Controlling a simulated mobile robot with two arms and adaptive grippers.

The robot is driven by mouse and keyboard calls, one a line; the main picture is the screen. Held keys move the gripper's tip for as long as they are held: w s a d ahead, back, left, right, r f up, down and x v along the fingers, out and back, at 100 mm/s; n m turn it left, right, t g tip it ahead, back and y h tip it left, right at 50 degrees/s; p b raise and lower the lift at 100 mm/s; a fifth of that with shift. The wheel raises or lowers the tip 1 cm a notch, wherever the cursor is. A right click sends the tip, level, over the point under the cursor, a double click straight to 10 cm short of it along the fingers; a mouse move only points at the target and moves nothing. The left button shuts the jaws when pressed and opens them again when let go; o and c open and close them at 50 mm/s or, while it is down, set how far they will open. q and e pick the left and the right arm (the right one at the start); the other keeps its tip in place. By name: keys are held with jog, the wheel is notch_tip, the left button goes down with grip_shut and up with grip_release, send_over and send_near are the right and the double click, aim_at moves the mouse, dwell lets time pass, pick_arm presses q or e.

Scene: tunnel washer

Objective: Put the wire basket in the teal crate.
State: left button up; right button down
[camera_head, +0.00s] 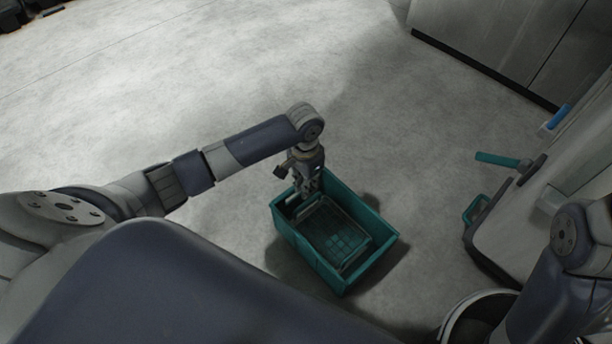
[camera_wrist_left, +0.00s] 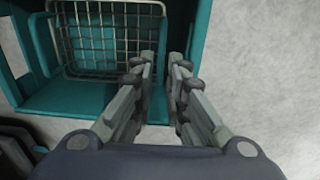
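The teal crate (camera_head: 308,257) stands on the floor in the middle of the head view; its wall and floor also show in the left wrist view (camera_wrist_left: 75,98). The wire basket (camera_head: 338,232) is inside the crate. In the left wrist view, the basket (camera_wrist_left: 105,38) shows its metal grid at the upper left, beside my fingers. My left gripper (camera_head: 307,190) points down at the crate's far left end, close to the basket's end. Its fingers (camera_wrist_left: 162,62) are apart, with a narrow gap and nothing seen between them. My right gripper is out of view.
A grey cabinet (camera_head: 500,40) stands at the upper right. A grey unit with a teal handle (camera_head: 497,159) stands at the right, with a small teal part (camera_head: 475,209) at its side. The floor (camera_head: 230,90) left of and behind the crate is clear.

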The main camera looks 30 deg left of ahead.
pick_arm(q)
jog(key=shift+r, duration=0.6)
